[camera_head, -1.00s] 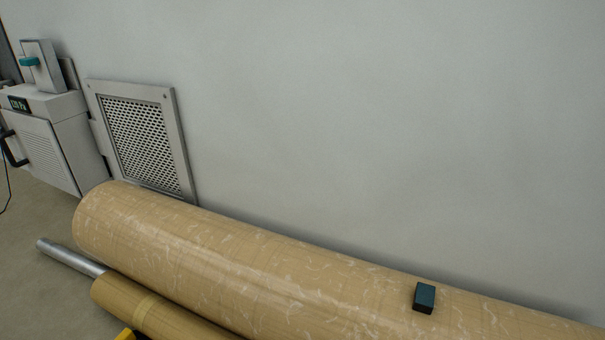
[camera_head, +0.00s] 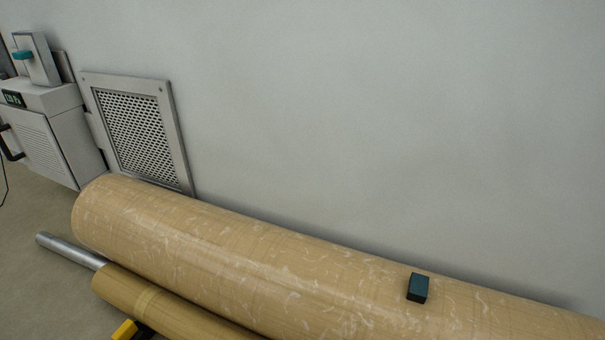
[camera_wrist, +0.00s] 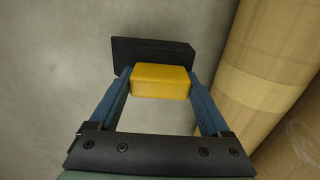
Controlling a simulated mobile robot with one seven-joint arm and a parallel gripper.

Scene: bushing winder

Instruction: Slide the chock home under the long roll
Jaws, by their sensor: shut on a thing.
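The chock shows in the wrist view as a black bar (camera_wrist: 152,50) with a yellow block (camera_wrist: 161,88) on its near side. My gripper (camera_wrist: 160,76) has its two blue fingers shut on the yellow block. The black part lies just beyond the fingertips. A tan roll with a paler band (camera_wrist: 262,85) runs along the right, apart from the chock by a strip of floor. In the head view the yellow block (camera_head: 124,329) peeks in at the bottom edge, beside the thinner roll (camera_head: 160,308). A thicker, long tan roll (camera_head: 230,245) lies behind it.
A dark block (camera_head: 417,288) sits on top of the thick roll. A metal core (camera_head: 68,249) sticks out of the thinner roll's left end. A grey wall with a vent grille (camera_head: 136,128) and a cabinet (camera_head: 45,135) stand behind. Grey floor (camera_wrist: 60,60) is clear left of the chock.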

